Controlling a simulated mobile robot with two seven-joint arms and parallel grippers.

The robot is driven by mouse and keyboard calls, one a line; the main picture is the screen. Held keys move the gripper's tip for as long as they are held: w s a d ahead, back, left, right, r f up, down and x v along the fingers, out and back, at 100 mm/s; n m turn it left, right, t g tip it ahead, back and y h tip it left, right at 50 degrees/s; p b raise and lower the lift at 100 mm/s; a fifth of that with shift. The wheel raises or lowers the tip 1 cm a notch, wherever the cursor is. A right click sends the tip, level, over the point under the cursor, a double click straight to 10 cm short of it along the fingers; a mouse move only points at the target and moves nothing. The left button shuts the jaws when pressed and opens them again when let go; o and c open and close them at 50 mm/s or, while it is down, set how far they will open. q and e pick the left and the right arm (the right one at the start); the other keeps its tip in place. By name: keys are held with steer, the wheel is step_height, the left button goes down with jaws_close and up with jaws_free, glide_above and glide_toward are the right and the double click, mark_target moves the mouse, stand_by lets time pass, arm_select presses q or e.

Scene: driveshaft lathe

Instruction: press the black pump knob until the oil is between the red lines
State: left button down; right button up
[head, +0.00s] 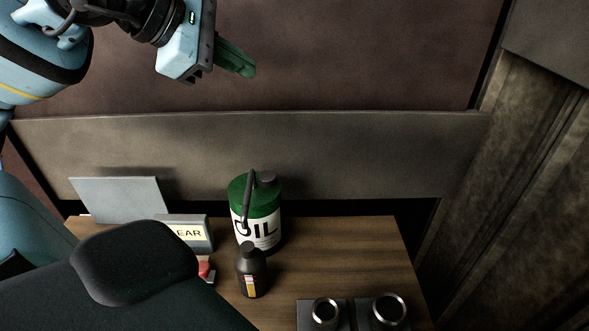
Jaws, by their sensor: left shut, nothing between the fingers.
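My left gripper (236,60), with green fingers, is at the top of the head view. It is shut and empty, up and away from the things on the wooden table. A green and white oil can (259,226) stands on the table with a black spout or hose on its front. A dark knob-like cap (265,178) sits on top of the can; I cannot tell whether it is the pump knob. No oil level or red lines can be made out. My right gripper is not in view.
A dark bottle (250,275) with an orange and white label stands in front of the can. A box marked "EAR" (189,234), a grey panel (119,200) and a small red item (204,268) are left. Two metal rings (389,308) (326,312) are at front right. The wooden table (370,255) is bare at right.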

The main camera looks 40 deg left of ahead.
arm_select(q)
steer(key=g+b, duration=0.1)
steer(key=b, duration=0.3)
glide_above(261, 178)
step_height(261, 178, down, 9)
steer(key=shift+f, duration=0.2)
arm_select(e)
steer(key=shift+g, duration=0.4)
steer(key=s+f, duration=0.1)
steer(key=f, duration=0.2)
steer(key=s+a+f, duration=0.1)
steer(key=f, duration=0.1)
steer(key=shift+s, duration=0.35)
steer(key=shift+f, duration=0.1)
arm_select(q)
step_height(261, 178, down, 8)
steer(key=b, duration=0.4)
steer(key=shift+w+r, duration=0.1)
steer(key=shift+r, duration=0.15)
steer(key=shift+f+b, duration=0.5)
steer(key=shift+b, duration=0.05)
steer(key=shift+f, duration=0.2)
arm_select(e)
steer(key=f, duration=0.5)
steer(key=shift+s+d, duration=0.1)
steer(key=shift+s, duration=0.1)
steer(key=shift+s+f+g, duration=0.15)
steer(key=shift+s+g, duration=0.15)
